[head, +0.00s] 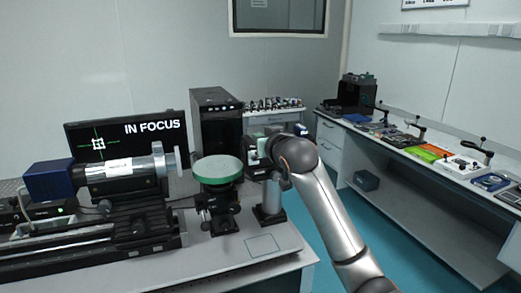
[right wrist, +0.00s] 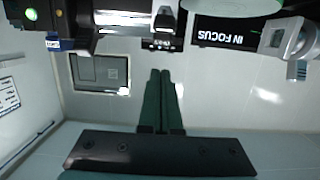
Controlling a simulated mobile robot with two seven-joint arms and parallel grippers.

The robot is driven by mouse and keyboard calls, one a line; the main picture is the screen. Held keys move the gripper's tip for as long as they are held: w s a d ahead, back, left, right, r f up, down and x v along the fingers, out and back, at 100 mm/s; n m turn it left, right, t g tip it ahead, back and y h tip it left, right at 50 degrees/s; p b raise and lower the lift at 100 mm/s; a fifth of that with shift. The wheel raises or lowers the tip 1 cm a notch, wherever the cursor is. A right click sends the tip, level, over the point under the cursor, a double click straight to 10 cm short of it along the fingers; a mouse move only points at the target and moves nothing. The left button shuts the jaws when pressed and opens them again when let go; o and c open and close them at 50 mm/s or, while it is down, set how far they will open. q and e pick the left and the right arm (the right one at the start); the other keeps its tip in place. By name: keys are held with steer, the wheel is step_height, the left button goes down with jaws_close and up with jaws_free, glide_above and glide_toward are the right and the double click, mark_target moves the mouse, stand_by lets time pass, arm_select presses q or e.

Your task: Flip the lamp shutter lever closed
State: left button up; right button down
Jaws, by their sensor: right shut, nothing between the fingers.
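My right gripper (head: 254,150) is at the end of the arm that reaches in from the lower right, over the back edge of the near table. In the right wrist view its two dark green fingers (right wrist: 161,102) lie together, with nothing between them. A black housing (right wrist: 62,22) with a blue label, which looks like the lamp, is at the upper left there. A small silver piece (right wrist: 165,17) above a black label plate may be the shutter lever; I cannot tell its position. In the head view my gripper and wrist hide most of the lamp above its post (head: 269,203). My left gripper is out of view.
A pale green disc (head: 218,169) stands on a black mount left of the gripper. A silver tube (head: 130,167) with a blue camera lies further left, before a screen (head: 155,128) reading IN FOCUS. A side bench (head: 440,165) holds several tools.

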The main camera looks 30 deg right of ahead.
mark_target(258, 158)
step_height(258, 158, down, 2)
steer(key=shift+s+f, duration=0.1)
steer(key=shift+f, duration=0.15)
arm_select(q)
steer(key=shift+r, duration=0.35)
arm_select(e)
steer(key=shift+s+a+f, duration=0.1)
steer(key=shift+s+f, duration=0.25)
steer(key=shift+f, duration=0.25)
